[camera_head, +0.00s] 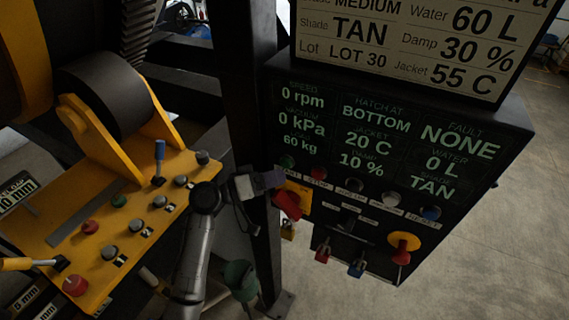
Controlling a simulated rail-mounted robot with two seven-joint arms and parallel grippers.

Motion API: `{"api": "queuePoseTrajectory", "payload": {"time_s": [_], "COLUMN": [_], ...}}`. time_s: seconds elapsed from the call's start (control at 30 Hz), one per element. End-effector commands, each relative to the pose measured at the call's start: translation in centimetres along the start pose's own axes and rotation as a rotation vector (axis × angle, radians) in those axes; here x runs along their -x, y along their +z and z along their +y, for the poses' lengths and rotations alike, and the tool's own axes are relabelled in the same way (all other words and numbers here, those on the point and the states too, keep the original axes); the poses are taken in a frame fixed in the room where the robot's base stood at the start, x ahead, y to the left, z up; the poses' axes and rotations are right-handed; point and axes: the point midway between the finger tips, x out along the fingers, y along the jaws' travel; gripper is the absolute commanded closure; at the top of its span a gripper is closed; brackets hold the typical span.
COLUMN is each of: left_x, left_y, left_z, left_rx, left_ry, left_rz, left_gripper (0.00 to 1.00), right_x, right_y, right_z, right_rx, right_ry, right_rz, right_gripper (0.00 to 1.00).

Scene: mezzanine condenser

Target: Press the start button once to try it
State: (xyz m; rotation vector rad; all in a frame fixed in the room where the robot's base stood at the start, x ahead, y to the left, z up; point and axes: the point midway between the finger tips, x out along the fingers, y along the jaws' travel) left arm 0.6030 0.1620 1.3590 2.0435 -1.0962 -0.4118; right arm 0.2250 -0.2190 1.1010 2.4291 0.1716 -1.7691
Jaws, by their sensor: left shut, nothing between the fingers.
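The start button (287,161) is a small green button at the upper left of the button row on the black control panel (400,215). Its label below is partly covered. My left gripper (276,178) is shut and empty. Its tips are at the panel's left edge, just below and left of the green button in the picture. I cannot tell whether they touch the panel. The red stop button (319,174) is to the right of the green one. My right gripper is not in view.
A red handle on a yellow plate (298,190) sits just below my left gripper. A yellow console (130,225) with a blue-tipped lever stands at left.

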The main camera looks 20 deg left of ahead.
Motion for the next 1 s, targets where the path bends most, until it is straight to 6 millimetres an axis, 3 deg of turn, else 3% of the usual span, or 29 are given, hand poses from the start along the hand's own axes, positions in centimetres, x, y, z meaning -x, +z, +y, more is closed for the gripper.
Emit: {"api": "queuePoseTrajectory", "payload": {"time_s": [0.33,1.0], "left_x": [0.2,3.5], "left_y": [0.1,2.5], "left_z": [0.1,2.5], "left_rx": [0.000,-0.001], "left_ry": [0.000,0.000], "left_rz": [0.000,0.000], "left_gripper": [1.00,1.00], "right_x": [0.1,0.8], "right_y": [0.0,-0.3], "right_z": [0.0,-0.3], "right_rx": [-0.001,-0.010], "right_ry": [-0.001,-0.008], "right_rz": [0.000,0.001], "right_gripper": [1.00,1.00]}}
